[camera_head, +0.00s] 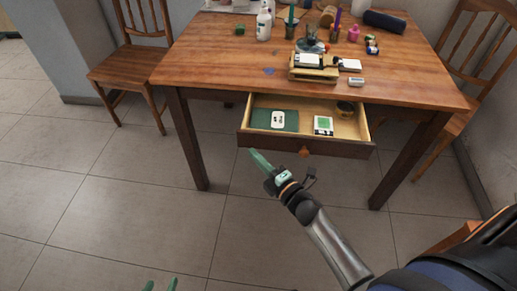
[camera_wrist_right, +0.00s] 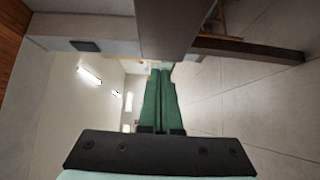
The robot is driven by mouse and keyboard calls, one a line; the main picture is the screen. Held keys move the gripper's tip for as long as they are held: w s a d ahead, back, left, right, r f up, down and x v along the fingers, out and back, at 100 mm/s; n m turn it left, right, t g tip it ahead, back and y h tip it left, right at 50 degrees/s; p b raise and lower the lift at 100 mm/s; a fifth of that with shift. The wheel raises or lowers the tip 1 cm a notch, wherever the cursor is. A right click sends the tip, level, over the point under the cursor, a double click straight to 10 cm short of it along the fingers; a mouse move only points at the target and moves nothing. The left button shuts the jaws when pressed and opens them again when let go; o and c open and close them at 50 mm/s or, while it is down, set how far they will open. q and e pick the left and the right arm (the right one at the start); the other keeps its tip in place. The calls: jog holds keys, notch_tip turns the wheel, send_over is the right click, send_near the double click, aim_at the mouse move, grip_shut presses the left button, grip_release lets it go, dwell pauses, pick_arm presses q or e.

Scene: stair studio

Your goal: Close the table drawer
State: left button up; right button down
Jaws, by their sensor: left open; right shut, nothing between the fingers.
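The wooden table (camera_head: 215,62) has its drawer (camera_head: 312,147) pulled out toward me, with a dark front and a small knob (camera_head: 305,152). Inside lie a green item (camera_head: 289,125), a small green-and-white box (camera_head: 323,125) and a dark round item (camera_head: 345,107). My right gripper (camera_head: 254,153) is shut and empty, close to the lower left part of the drawer front; I cannot tell whether it touches. Its green fingers (camera_wrist_right: 158,100) lie together in the wrist view, just below a dark wooden panel (camera_wrist_right: 170,28). My left gripper (camera_head: 161,285) is open at the bottom edge, far from the drawer.
The tabletop holds bottles, cups, a small wooden stand (camera_head: 314,73) and other small items. One chair (camera_head: 137,62) stands at the left and another (camera_head: 465,100) at the right. Table legs (camera_head: 187,140) flank the drawer. The tiled floor (camera_head: 130,205) in front is clear.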

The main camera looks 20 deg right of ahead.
aim_at(250, 140)
jog(key=shift+w+d, duration=0.45)
jog(key=shift+w, duration=0.2)
jog(key=shift+w+d, duration=0.4)
jog(key=shift+w, duration=0.2)
